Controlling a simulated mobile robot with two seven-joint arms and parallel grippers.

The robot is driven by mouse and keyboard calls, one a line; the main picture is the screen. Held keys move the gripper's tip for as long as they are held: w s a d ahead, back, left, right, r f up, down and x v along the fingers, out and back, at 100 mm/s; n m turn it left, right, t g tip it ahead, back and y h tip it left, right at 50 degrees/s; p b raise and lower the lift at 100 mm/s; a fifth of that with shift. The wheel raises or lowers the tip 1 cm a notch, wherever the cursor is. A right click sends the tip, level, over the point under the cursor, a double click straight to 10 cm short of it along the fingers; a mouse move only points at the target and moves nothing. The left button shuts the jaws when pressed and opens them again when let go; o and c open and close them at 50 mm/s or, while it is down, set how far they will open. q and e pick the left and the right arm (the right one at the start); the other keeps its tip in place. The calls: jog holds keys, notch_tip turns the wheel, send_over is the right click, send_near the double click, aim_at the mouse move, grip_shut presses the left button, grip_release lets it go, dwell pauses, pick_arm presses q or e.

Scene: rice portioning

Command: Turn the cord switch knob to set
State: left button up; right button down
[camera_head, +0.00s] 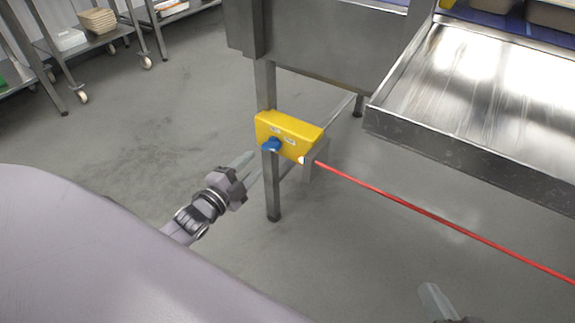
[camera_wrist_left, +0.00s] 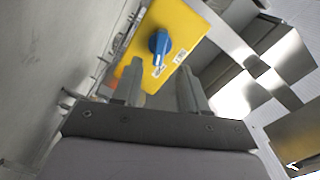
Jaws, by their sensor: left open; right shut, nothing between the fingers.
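The yellow cord switch box (camera_head: 290,134) is mounted on a metal leg of the machine. Its blue knob (camera_head: 271,144) is on the face toward me, with small white labels above it. A red cord (camera_head: 420,211) runs from the box to the lower right. My left gripper (camera_head: 250,168) is open and empty, just left of and below the knob. In the left wrist view the blue knob (camera_wrist_left: 159,43) is beyond and between the open fingers (camera_wrist_left: 160,92), apart from them. My right gripper (camera_head: 432,296) shows only partly at the bottom edge, shut and empty.
A steel tray table (camera_head: 465,90) stands at the right, and the steel machine body (camera_head: 325,40) is above the box. Wheeled racks (camera_head: 85,45) stand at the back left. The floor (camera_head: 150,120) left of the box is clear.

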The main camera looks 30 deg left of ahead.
aim_at(268, 149)
pick_arm(q)
jog(key=w+b, duration=0.1)
jog(key=w, duration=0.2)
jog(key=w+b, duration=0.1)
jog(key=w, duration=0.2)
jog(key=shift+w+d+f, duration=0.1)
jog(key=shift+d, duration=0.1)
jog(key=shift+w+d+b, duration=0.1)
jog(key=shift+w+b, duration=0.3)
jog(key=shift+w, duration=0.2)
pick_arm(e)
jog(key=shift+s+d+f+n+t, duration=0.15)
jog(key=shift+d+n+t, duration=0.15)
jog(key=shift+d+t, duration=0.3)
pick_arm(q)
jog(key=shift+c, duration=0.3)
pick_arm(e)
jog(key=shift+d, duration=0.1)
pick_arm(q)
grip_shut()
